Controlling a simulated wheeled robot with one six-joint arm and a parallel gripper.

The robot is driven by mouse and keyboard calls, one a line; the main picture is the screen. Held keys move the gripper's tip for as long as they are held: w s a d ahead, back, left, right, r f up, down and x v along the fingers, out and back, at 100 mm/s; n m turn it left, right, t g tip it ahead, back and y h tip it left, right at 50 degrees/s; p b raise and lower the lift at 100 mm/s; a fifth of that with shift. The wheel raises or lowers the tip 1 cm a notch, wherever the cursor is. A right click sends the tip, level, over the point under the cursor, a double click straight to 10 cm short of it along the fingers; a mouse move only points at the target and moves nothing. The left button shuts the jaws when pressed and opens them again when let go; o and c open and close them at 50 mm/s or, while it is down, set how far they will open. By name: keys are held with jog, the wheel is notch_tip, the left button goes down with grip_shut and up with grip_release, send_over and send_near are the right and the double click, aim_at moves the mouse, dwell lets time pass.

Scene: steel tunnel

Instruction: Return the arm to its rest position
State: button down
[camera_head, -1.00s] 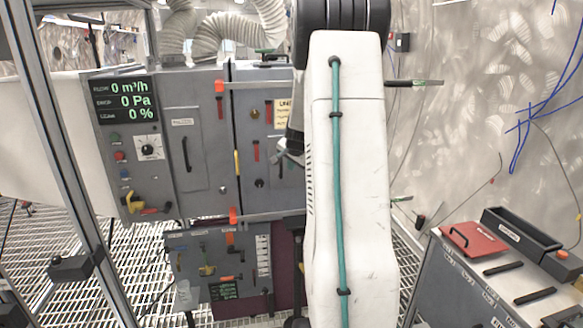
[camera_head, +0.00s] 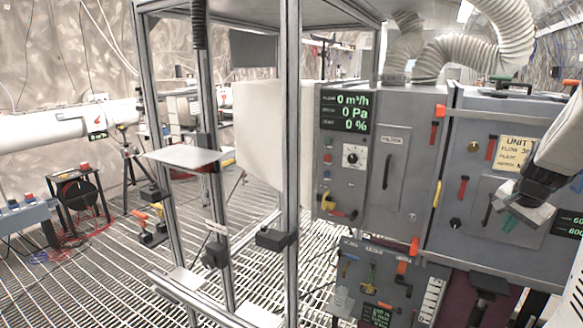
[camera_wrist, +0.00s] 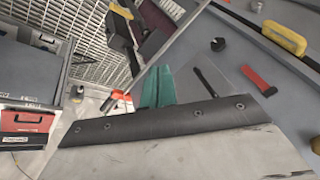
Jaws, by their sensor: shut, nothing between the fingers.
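My gripper (camera_head: 510,221) is at the right of the head view, in front of the grey cabinet (camera_head: 408,112). Its teal fingertips are together with nothing between them. The white arm link comes in from the right edge, and most of the arm is outside the head view. In the wrist view the teal fingers (camera_wrist: 158,88) show side by side, above a dark padded edge and a pale surface. I cannot tell whether the fingers touch the cabinet front.
A metal frame (camera_head: 290,150) with a small white shelf (camera_head: 184,156) stands left of the cabinet. A lower panel (camera_head: 385,285) sits below it.

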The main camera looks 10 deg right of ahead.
jog(key=s+a+r+n+g+y, duration=0.1)
jog(key=s+a+n, duration=0.4)
jog(key=a, duration=0.9)
jog(key=s+a+r+n+y, duration=0.1)
jog(key=s+a+r+n, duration=0.2)
jog(key=a, duration=1.1)
jog(key=s+a+r+n+g, duration=0.1)
jog(key=s+a+r+n, duration=0.1)
jog(key=s+a+n, duration=0.5)
jog(key=s+a, duration=0.3)
jog(key=a, duration=0.3)
jog(key=shift+s+a+r+n+g+y, duration=0.2)
jog(key=shift+a+n+g+y, duration=0.1)
jog(key=shift+a+y, duration=0.1)
jog(key=shift+a, duration=0.1)
